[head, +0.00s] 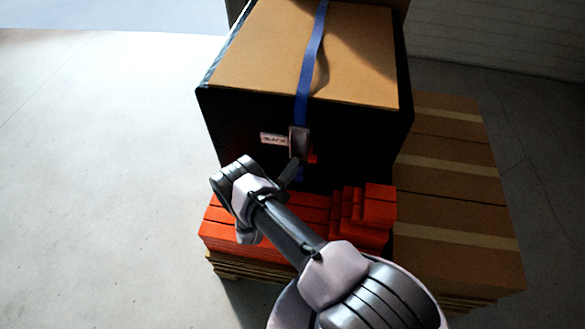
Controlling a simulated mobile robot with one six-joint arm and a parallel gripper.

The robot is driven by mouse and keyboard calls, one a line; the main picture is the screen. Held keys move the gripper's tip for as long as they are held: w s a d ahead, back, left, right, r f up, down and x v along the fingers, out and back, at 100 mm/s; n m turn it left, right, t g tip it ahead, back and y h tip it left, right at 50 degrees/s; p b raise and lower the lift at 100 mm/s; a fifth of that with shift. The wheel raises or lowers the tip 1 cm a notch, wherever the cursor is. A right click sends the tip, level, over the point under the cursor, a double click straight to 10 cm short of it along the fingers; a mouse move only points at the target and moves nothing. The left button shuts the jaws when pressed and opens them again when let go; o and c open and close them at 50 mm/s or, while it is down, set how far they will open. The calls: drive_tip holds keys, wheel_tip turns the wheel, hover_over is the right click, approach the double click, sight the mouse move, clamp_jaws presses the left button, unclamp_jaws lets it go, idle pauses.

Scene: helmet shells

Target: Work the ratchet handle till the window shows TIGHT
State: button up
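A blue strap (311,57) runs over the top of a large box with a tan top (268,50) and dark sides, and down its front. A grey metal ratchet (299,141) sits on the strap at the front face. A small red part (313,157) shows at its lower right; I cannot tell whether it is the handle. A white window (273,139) with dark lettering is just left of the ratchet; the word is too small to read surely. My gripper (292,172) is at the ratchet's lower end. Its fingers are too small and dark to show their state or contact.
Orange-red stacked pieces (375,207) lie on a pallet (238,268) below the dark box, close under my arm. Brown cartons (455,190) stand at the right. The pale floor (95,180) at the left is clear.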

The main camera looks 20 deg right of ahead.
clamp_jaws()
idle(1.3)
